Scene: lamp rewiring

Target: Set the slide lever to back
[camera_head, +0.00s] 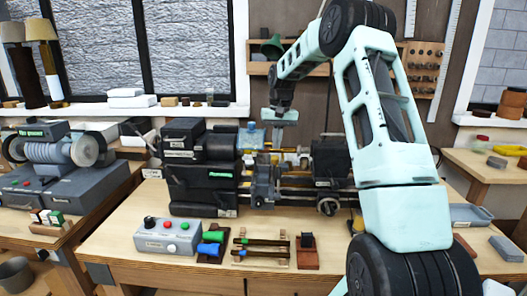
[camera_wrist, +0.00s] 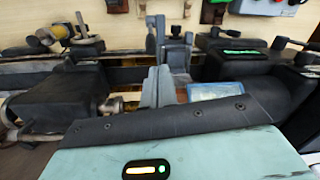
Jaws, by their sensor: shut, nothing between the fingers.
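A dark lathe-like machine (camera_head: 200,172) stands on the wooden bench, with a central carriage (camera_head: 263,185) between its two dark end blocks. I cannot tell for certain which part is the slide lever. A small dark upright piece (camera_head: 307,240) on a reddish-brown base (camera_head: 306,258) stands at the bench front and may be it. My gripper (camera_head: 279,122) is above and behind the machine's middle, apart from that piece. In the wrist view its grey fingers (camera_wrist: 158,86) are together and empty, over the machine's bed.
A grey box with coloured buttons (camera_head: 168,237) and a green-and-blue switch block (camera_head: 211,243) sit at the bench front. Dark rods lie on a wooden rack (camera_head: 262,243) beside them. A second machine (camera_head: 60,160) stands at left. My arm hides the bench's right part.

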